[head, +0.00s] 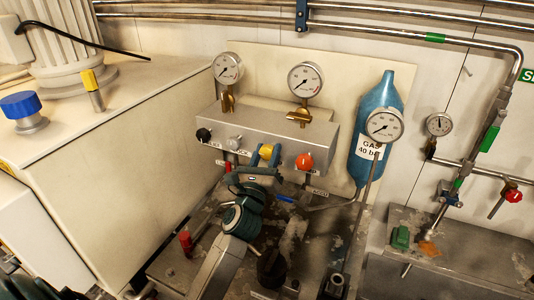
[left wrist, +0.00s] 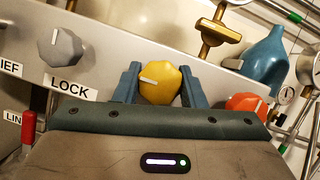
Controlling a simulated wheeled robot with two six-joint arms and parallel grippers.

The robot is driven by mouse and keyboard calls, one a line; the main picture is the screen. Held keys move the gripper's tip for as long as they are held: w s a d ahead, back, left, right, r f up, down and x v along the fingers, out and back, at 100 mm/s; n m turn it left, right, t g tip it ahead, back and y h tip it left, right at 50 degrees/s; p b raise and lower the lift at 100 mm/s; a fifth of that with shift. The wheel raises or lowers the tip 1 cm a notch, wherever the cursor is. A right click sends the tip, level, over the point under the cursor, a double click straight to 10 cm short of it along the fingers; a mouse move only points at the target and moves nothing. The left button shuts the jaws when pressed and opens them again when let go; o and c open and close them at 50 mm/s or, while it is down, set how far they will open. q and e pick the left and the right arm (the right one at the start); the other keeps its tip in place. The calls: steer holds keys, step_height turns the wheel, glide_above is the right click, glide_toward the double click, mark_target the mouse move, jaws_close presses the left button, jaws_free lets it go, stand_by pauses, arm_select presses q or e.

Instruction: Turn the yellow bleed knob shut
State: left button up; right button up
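The yellow bleed knob (head: 266,150) is on the front of the grey valve block (head: 293,131), between a grey knob and an orange knob. In the left wrist view the yellow knob (left wrist: 160,83) is faceted, with a pale tilted pointer line. My left gripper (head: 265,156) reaches up to it from below. Its two blue-green fingers (left wrist: 161,88) stand on either side of the knob and appear to touch it, with no clear gap. The knob's label is hidden behind the gripper body. My right gripper does not show.
The orange knob (head: 304,161) is close to the right finger, and the grey LOCK knob (left wrist: 60,47) is to the left. Gauges with brass fittings (head: 299,117) rise above the block. A blue gas bottle (head: 372,120) stands at right, and a white cabinet (head: 110,130) fills the left.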

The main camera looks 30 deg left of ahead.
arm_select(q)
steer(key=shift+r+m+h+p, duration=0.1)
steer(key=shift+m+h+p, duration=0.55)
steer(key=shift+m, duration=0.55)
steer(key=shift+r+m+h+p, duration=0.1)
steer(key=shift+m+h+p, duration=0.55)
steer(key=shift+m, duration=0.55)
steer(key=m+h+p, duration=0.1)
steer(key=m+h, duration=0.1)
steer(key=m, duration=0.2)
steer(key=m+h+p, duration=0.2)
steer(key=m, duration=0.1)
steer(key=shift+a+f+m, duration=0.1)
steer(key=shift+m, duration=0.3)
steer(key=m+g+h+p, duration=0.1)
steer(key=m, duration=0.2)
steer(key=m+g+h+p, duration=0.1)
steer(key=m+p, duration=0.1)
steer(key=m, duration=0.2)
steer(key=shift+p, duration=0.3)
steer(key=shift+f+m+g+h+p, duration=0.1)
steer(key=shift+m+g+h+p, duration=0.15)
steer(key=shift+m+g+p, duration=0.6)
steer(key=shift+m+g+h+p, duration=0.15)
steer(key=shift+m+h+p, duration=0.15)
steer(key=shift+m, duration=1.05)
steer(key=o, duration=1)
